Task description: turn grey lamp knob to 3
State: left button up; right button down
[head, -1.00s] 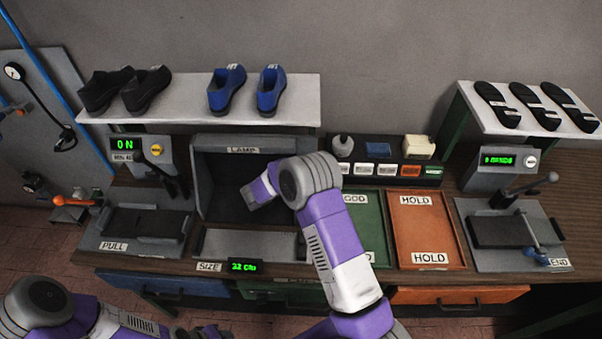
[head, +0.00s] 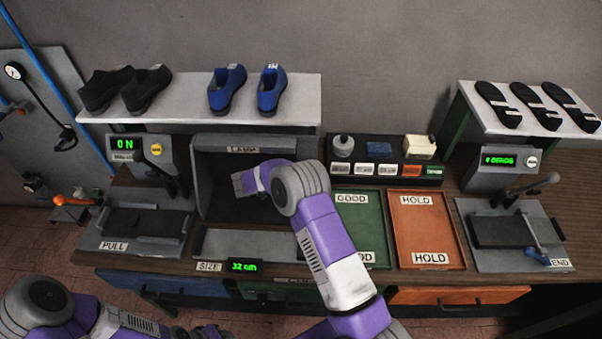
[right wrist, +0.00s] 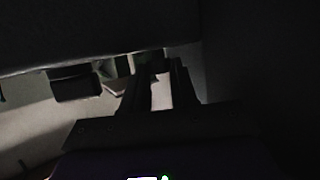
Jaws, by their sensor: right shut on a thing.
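The grey lamp box (head: 225,195), labelled LAMP, stands open at the front in the middle left of the bench in the head view. My right arm reaches into its right side, and the arm hides that part of the box. In the dark right wrist view my right gripper (right wrist: 160,75) has its two fingers close together around a small dark thing at their tips, which seems to be the grey lamp knob. Its scale and pointer cannot be made out.
A shelf (head: 180,112) with shoes is above the lamp box. A press with an ON display (head: 125,143) is left of it. The green tray (head: 357,225) and the orange HOLD tray (head: 430,215) lie to the right. A size display (head: 245,267) is in front.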

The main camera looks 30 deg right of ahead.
jog(key=shift+w+f+m+g+b, duration=0.15)
jog(key=shift+m+g+b, duration=0.25)
jog(key=shift+m+g, duration=0.2)
jog(key=shift+w+m+g+b, duration=0.15)
jog(key=shift+m+g+b, duration=0.2)
jog(key=shift+m+g, duration=0.25)
jog(key=shift+w+m+g+b, duration=0.1)
jog(key=shift+m+g+b, duration=0.3)
jog(key=shift+g, duration=0.3)
jog(key=c, duration=1.2)
grip_release()
jog(key=shift+o, duration=0.2)
